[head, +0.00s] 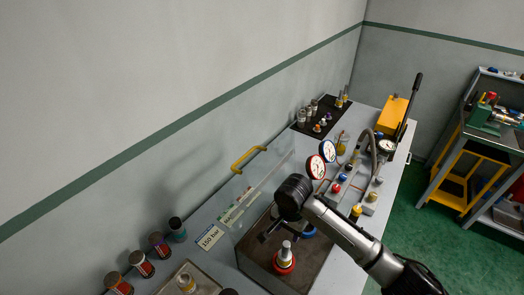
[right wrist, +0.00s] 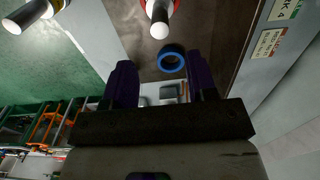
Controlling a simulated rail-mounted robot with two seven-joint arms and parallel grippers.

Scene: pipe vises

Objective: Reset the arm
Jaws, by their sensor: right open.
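My right arm reaches in from the lower right in the head view. My right gripper (head: 268,228) hangs over the dark tray inside the clear-walled enclosure. In the right wrist view its two purple fingers (right wrist: 162,78) are spread apart with nothing between them. A blue ring (right wrist: 171,60) lies on the brown surface beyond the fingertips, apart from them. A metal fitting in a red collar (head: 285,260) stands on the tray near the gripper; it also shows at the top of the right wrist view (right wrist: 160,18). My left gripper is not in view.
Clear panels (head: 262,190) with a yellow handle (head: 249,159) stand beside the arm. Two gauges (head: 327,150), hoses and a yellow pump (head: 392,115) sit farther along the bench. Several red-and-black jars (head: 141,262) line the near left. A vise cart (head: 482,135) stands at right.

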